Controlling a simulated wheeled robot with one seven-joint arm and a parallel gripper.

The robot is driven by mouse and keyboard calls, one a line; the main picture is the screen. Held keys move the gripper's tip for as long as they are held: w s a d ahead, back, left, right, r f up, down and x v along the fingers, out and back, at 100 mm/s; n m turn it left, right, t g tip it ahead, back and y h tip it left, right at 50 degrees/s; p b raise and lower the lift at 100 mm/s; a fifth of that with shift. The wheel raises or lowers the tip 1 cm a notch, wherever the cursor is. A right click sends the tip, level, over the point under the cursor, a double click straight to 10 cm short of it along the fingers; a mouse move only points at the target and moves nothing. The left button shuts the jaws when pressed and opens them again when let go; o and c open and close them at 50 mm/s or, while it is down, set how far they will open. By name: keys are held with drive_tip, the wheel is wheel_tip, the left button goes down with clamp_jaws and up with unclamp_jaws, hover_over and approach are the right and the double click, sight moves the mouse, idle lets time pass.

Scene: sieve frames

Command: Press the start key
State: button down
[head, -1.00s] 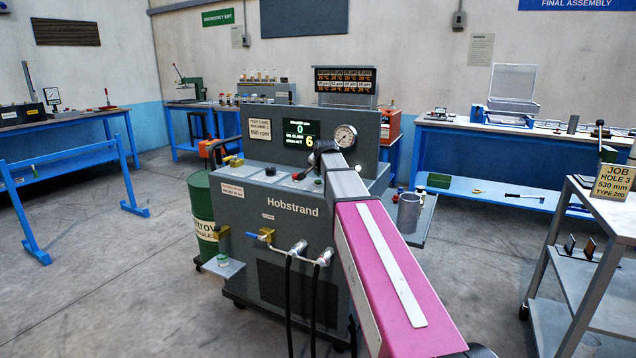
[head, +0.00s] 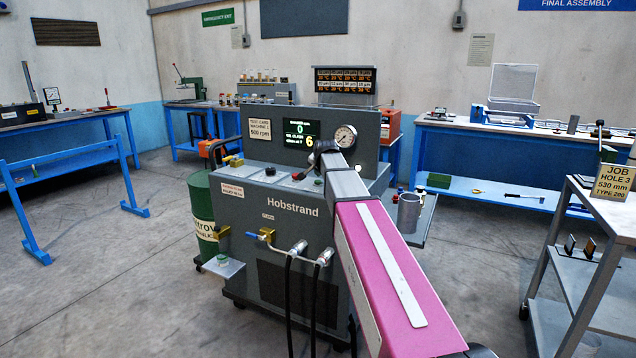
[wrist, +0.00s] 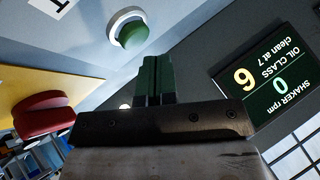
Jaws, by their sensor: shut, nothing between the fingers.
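In the wrist view, a round green key (wrist: 131,32) with a pale collar sits on the grey console top. I see no lettering on the key; I take it for the start key. My gripper (wrist: 156,62) is shut and empty, its green fingers side by side. The tips appear just short of the key, with a gap in the picture; the true distance is unclear. In the head view, my wrist is over the top of the Hobstrand machine (head: 290,235), and my arm hides the fingertips and the key.
A red mushroom-shaped knob (wrist: 42,115) on a yellow plate lies left of my fingers. The display (wrist: 268,85) reads shaker rpm 0, oil class 6, clean at 7. A round gauge (head: 345,136) is on the back panel. A metal cup (head: 409,212) stands on the side shelf.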

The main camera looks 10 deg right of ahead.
sight(319, 181)
drive_tip(key=shift+f, duration=0.15)
drive_tip(key=shift+f, duration=0.25)
drive_tip(key=shift+f, duration=0.45)
idle(0.9)
drive_tip(key=shift+r, duration=0.9)
drive_tip(key=shift+r, duration=0.1)
drive_tip(key=shift+r, duration=2.4)
